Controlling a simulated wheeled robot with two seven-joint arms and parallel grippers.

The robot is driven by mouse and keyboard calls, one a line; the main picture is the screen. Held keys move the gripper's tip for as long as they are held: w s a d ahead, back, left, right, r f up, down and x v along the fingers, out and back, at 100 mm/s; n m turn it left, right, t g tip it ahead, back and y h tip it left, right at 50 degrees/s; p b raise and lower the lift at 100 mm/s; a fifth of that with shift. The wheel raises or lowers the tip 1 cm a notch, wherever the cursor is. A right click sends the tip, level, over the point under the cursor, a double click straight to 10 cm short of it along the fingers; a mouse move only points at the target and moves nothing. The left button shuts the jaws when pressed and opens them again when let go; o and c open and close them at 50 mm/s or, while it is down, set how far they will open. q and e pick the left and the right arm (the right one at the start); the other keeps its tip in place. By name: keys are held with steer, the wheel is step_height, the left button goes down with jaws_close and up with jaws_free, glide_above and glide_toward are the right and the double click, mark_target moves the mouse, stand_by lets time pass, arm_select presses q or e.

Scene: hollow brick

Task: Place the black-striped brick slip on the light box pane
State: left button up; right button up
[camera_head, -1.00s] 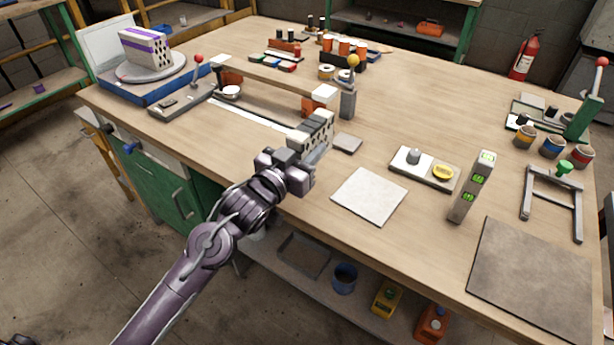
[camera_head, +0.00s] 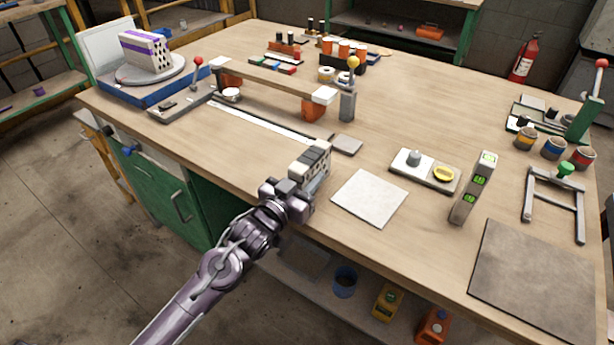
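A small white block with dark stripes across its top and holes in its face, seemingly the black-striped brick slip (camera_head: 319,163), is in my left gripper (camera_head: 303,177). The gripper's fingers are mostly hidden behind the wrist and the block. It is over the front edge of the table, left of a pale flat square (camera_head: 369,197) lying on the wood. I cannot tell whether this square is the light box pane; an upright white panel (camera_head: 103,45) also stands at the back left. My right gripper is not in view.
A long bridge-like gauge (camera_head: 265,80) with a white strip lies behind the gripper. A purple-striped brick (camera_head: 146,52) sits on a turntable at the back left.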

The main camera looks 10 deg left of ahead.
arm_select(q)
steer(key=o, duration=0.4)
steer(key=shift+c, duration=0.2)
